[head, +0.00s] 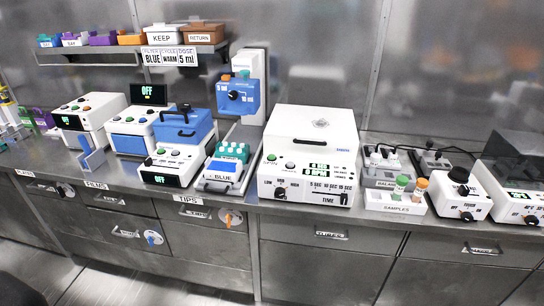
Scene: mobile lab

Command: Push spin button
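A large white bench machine (312,135) with a closed lid stands right of the middle of the counter. Its front has a green button (271,157), a dark button (290,165) beside it and a small lit green display (318,168). Below are a speed knob (280,193) marked low, med and high, and a time knob (344,198). The lettering beside the buttons is too small to read, so I cannot tell which is the spin button. Neither of my grippers is in view.
A shelf with bins (130,52) hangs at upper left. Drawers line the counter front.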

